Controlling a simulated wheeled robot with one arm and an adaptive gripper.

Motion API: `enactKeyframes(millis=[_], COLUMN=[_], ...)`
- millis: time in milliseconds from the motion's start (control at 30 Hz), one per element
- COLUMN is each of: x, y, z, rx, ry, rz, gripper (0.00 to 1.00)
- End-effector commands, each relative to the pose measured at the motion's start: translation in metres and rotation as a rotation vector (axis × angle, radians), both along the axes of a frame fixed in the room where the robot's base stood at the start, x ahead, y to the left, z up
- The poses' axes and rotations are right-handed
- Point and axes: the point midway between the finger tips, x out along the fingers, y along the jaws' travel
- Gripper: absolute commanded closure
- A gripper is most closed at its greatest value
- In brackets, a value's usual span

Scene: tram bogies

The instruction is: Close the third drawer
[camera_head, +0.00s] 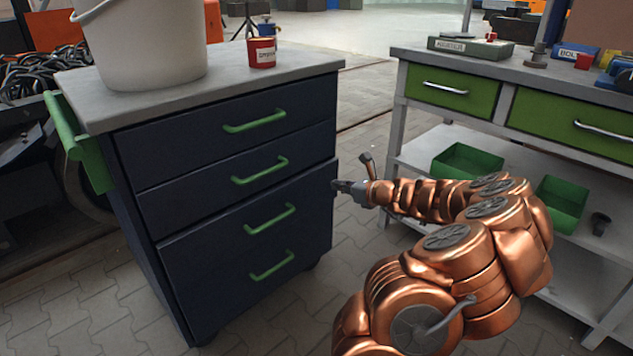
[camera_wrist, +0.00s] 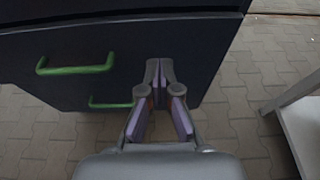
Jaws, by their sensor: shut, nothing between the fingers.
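A dark blue cabinet (camera_head: 225,205) with green handles stands at the left. Its top two drawers look flush. Below them, the front around the third handle (camera_head: 270,218) stands slightly proud of the drawers above. The fourth handle (camera_head: 272,265) is below it; I cannot make out a seam between these two. My gripper (camera_head: 337,185) is at the right edge of the lower front, fingers shut and empty. In the wrist view the fingertips (camera_wrist: 160,66) are in front of the dark front (camera_wrist: 190,50), right of the handles; contact cannot be told.
A white bucket (camera_head: 145,45) and a red tin (camera_head: 262,52) stand on the cabinet's worktop. At right is a grey workbench (camera_head: 400,150) with green drawers and green bins (camera_head: 468,160) on its shelf. Paved floor (camera_head: 350,235) lies clear between them.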

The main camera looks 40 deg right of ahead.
Motion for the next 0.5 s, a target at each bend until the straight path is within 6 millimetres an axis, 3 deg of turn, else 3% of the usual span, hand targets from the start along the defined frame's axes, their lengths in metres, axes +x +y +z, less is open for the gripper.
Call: enactKeyframes(millis=[500], x=[0.066], y=[0.000], z=[-0.022], rx=[-0.004], ry=[0.003], rz=[0.004], gripper=[1.00])
